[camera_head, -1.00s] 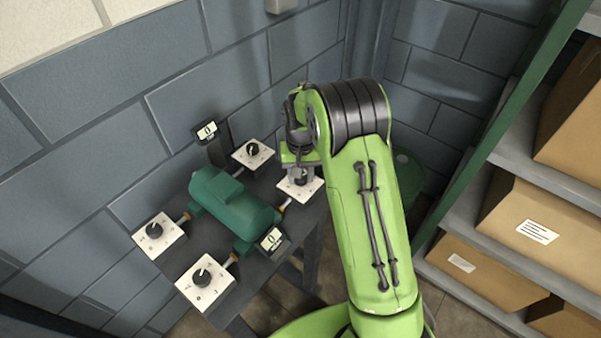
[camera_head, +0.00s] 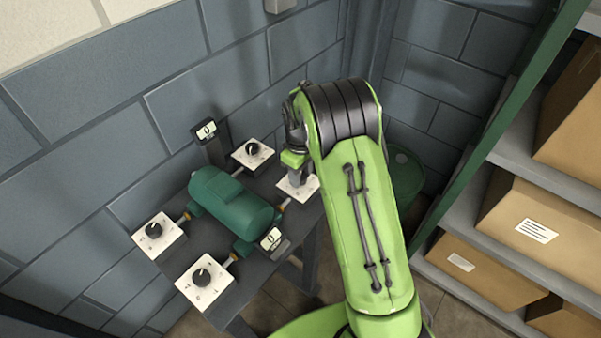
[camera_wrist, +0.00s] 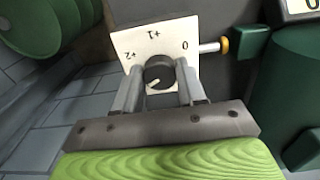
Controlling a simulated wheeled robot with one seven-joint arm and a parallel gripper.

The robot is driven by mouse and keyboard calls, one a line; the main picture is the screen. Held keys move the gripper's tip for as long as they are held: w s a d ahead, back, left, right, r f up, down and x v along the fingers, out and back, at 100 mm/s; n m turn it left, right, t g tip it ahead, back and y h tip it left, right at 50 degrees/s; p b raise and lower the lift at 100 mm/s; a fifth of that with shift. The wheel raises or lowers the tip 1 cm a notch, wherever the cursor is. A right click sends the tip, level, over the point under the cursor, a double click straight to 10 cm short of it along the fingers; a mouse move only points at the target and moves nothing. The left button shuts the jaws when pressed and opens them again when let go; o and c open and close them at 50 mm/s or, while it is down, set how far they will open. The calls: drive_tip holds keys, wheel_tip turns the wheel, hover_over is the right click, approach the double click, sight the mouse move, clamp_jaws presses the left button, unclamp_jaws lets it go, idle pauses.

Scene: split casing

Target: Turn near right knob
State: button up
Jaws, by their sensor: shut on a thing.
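Four white dial plates with black knobs stand around a green casing (camera_head: 232,204) on a dark table. My gripper (camera_wrist: 158,78) is at the knob on the right-hand plate (camera_head: 311,186). In the wrist view, its two grey fingers are shut on the sides of the black knob (camera_wrist: 159,72). The plate (camera_wrist: 150,41) there is marked 0, +1 and +2. The knob's pale pointer line shows at its lower left, away from the printed marks. In the head view my gripper hides this knob. The left knob (camera_head: 154,230), near knob (camera_head: 201,276) and far knob (camera_head: 253,149) are free.
One small display (camera_head: 206,131) stands behind the casing and another (camera_head: 271,239) at its near end. A green drum (camera_head: 404,176) stands behind my arm. A shelf with cardboard boxes (camera_head: 527,222) is at the right. A block wall closes off the left.

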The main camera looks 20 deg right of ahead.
drive_tip(key=shift+w+r+n, duration=0.1)
drive_tip(key=shift+n, duration=0.3)
drive_tip(key=o, duration=1.1)
wheel_tip(320, 180, up, 16)
drive_tip(key=p, duration=0.2)
drive_tip(key=shift+p, duration=0.35)
drive_tip(key=shift+f, duration=0.2)
